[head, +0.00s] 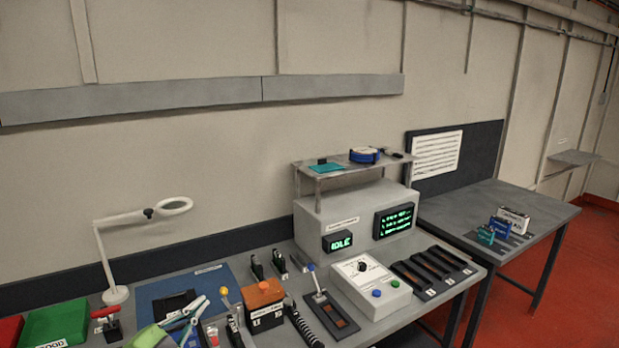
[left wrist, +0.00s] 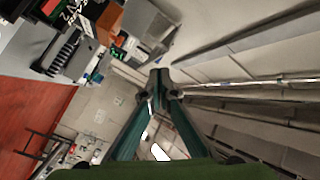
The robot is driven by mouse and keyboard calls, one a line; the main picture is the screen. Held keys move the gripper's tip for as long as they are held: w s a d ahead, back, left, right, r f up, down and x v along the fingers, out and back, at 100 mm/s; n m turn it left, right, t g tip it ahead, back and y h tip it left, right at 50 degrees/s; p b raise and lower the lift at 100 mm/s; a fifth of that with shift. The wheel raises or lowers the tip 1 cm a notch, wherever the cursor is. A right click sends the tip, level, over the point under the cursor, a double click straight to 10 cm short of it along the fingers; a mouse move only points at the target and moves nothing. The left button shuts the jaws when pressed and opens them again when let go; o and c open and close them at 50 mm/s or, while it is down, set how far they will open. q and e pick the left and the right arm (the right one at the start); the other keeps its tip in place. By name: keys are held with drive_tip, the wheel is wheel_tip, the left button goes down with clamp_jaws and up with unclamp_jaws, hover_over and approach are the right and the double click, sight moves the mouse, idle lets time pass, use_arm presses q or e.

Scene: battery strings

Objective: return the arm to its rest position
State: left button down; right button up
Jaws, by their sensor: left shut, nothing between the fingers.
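My left gripper (head: 203,301) shows at the bottom of the head view, in front of the bench and low in the picture. Its green body and pale fingers cover part of the blue mat and small tools. In the left wrist view the dark green fingers of my left gripper (left wrist: 160,82) come together at their tips, with nothing held between them. The wrist camera looks past them at the wall, tilted. My right gripper is in neither view.
The bench holds an orange-topped box (head: 264,303), a white control box (head: 371,288), a magnifier lamp (head: 116,295) and a green bin (head: 57,322). A second table (head: 480,205) at right carries several small boxes.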

use_arm(q)
drive_tip(key=s+d+f+n+g+y, duration=0.3)
drive_tip(key=s+f+n+g+y, duration=0.45)
drive_tip(key=s+f, duration=0.85)
drive_tip(key=s+d+f+n+g+h, duration=0.1)
drive_tip(key=s+n+g, duration=0.15)
drive_tip(key=s, duration=0.95)
drive_tip(key=s+d+f+n+g+h, duration=0.15)
drive_tip(key=s+g, duration=0.25)
drive_tip(key=s, duration=0.8)
wheel_tip(320, 180, down, 35)
drive_tip(key=s+y+b, duration=0.1)
drive_tip(key=b, duration=1)
drive_tip(key=s+a+f+b, duration=0.1)
drive_tip(key=s+f+b, duration=0.2)
drive_tip(key=s+f, duration=0.3)
drive_tip(key=s+a+f+g+b, duration=0.1)
drive_tip(key=s+f+b, duration=0.3)
drive_tip(key=f, duration=0.9)
drive_tip(key=s+a+f+g+b, duration=0.1)
drive_tip(key=s+f+b, duration=0.3)
drive_tip(key=s+f, duration=0.4)
drive_tip(key=shift+f, duration=0.7)
